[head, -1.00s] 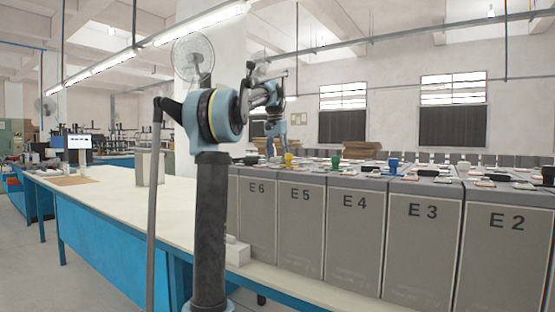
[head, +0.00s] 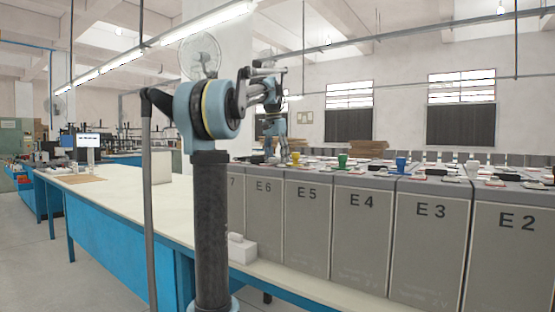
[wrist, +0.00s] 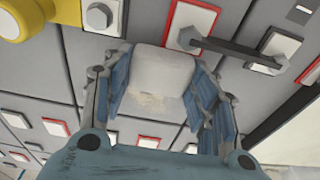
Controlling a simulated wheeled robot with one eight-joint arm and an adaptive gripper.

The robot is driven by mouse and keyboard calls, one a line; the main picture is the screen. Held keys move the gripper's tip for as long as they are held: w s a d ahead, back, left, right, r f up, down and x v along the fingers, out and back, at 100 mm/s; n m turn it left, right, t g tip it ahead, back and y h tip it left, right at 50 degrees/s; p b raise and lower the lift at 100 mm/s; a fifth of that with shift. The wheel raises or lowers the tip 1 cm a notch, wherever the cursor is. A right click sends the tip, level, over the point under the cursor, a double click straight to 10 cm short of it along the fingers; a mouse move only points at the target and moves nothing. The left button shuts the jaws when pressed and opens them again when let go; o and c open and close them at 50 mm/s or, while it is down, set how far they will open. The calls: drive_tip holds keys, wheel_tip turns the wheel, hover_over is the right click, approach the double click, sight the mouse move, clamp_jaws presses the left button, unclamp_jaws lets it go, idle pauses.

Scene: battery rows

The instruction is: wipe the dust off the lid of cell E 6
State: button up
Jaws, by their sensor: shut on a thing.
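Cell E 6 (head: 264,215) is a grey box in the row, its label facing me in the head view, between E 5 and a cell marked 7. My gripper (head: 275,155) is low over the tops near E 6 and E 5, hiding part of them. In the wrist view my gripper (wrist: 165,85) is shut on a whitish soft-edged block (wrist: 165,68), which lies between its blue fingers. The block is over grey lids; whether it touches one I cannot tell. A pale beige dusty-looking patch (wrist: 150,101) shows at the block's near edge.
A yellow cap (wrist: 22,20) and a dark bar (wrist: 235,48) between terminals stand beside my gripper. Green (head: 342,161) and blue (head: 402,165) caps rise farther right. A long cream bench (head: 120,195) has free room on the left. A white box (head: 242,250) sits below the cells.

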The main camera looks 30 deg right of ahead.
drive_tip(key=shift+s+a+f, duration=0.1)
drive_tip(key=shift+a, duration=0.2)
drive_tip(key=shift+c, duration=0.5)
drive_tip(key=shift+w+a, duration=0.1)
drive_tip(key=shift+w, duration=0.15)
drive_tip(key=shift+w+d+f, duration=0.1)
drive_tip(key=shift+w+d, duration=0.3)
drive_tip(key=shift+d, duration=0.65)
drive_tip(key=shift+w+d+r, duration=0.1)
drive_tip(key=shift+w+d, duration=0.3)
drive_tip(key=shift+d, duration=0.6)
drive_tip(key=shift+w+d+f, duration=0.1)
drive_tip(key=shift+w+d, duration=0.3)
drive_tip(key=shift+d, duration=0.65)
drive_tip(key=shift+w+d, duration=0.35)
drive_tip(key=shift+d, duration=0.45)
drive_tip(key=shift+w+d, duration=0.3)
drive_tip(key=shift+d, duration=0.45)
drive_tip(key=shift+a, duration=0.1)
drive_tip(key=shift+s+a, duration=0.65)
drive_tip(key=shift+a, duration=0.85)
drive_tip(key=shift+s+a, duration=0.6)
drive_tip(key=shift+a, duration=0.95)
drive_tip(key=shift+s+a, duration=0.65)
drive_tip(key=shift+a, duration=0.85)
